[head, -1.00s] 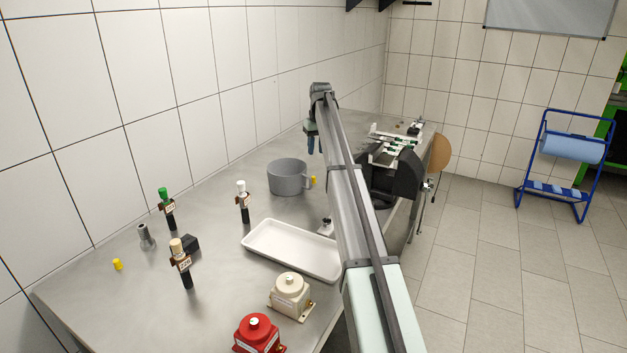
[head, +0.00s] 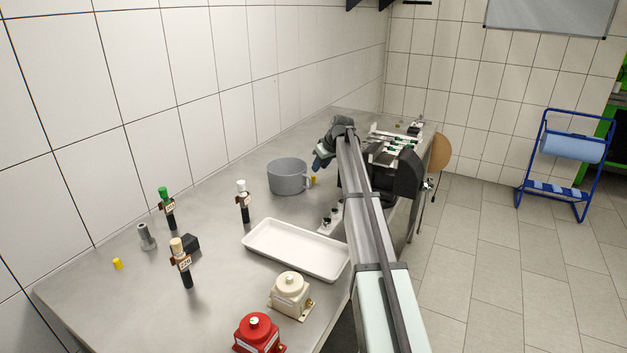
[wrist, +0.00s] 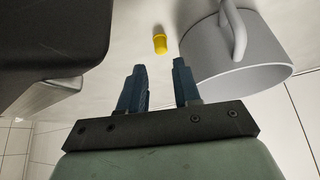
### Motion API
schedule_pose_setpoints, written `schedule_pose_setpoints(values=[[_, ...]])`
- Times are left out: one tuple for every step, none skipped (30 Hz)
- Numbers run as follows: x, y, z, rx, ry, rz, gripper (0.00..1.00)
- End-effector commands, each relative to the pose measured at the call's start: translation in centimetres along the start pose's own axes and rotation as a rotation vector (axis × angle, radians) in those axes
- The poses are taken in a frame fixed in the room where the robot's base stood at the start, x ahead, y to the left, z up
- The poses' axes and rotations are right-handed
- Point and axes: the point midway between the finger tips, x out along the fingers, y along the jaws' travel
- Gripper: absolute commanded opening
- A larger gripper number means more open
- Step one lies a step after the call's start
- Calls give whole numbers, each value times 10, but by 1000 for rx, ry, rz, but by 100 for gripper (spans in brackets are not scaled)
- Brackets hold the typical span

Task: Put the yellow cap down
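A small yellow cap (head: 313,180) stands on the metal bench beside the grey mug's handle. It also shows in the wrist view (wrist: 160,44), just past my fingertips and apart from them. A second small yellow piece (head: 118,264) is at the bench's left end in the head view. My gripper (wrist: 159,65) is open, with a clear gap between its two blue fingers and nothing held. In the head view my gripper (head: 318,165) is tilted above the bench, close to the mug and the nearer cap.
The grey mug (head: 288,177) stands close to my fingers. A dark machine (head: 395,180) stands to the right. A white tray (head: 290,252), red (head: 258,335) and cream (head: 291,297) housings, and several upright tools are nearer. Bench space left of the mug is clear.

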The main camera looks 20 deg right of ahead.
Motion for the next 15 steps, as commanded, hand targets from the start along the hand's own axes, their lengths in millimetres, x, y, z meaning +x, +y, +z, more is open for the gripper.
schedule_pose_setpoints(values=[[6, 0, 0, 0, -1, -1, 32], [9, 0, 0, 0, -1, -1, 32], [11, 0, 0, 1, -1, 0, 32], [12, 0, 0, 1, -1, 0, 32], [13, 0, 0, 1, -1, 0, 32], [14, 0, 0, 1, -1, 0, 32], [16, 0, 0, 1, -1, 0, 32], [17, 0, 0, 1, -1, 0, 32], [21, 0, 0, 1, -1, 0, 32], [24, 0, 0, 1, -1, 0, 32], [27, 0, -1, 1, -1, 0, 32], [32, -1, -1, 1, -1, 0, 32], [36, -1, -1, 1, -2, 0, 32], [40, -1, -2, 1, -2, -1, 32], [46, -2, -2, 1, -3, -1, 32]])
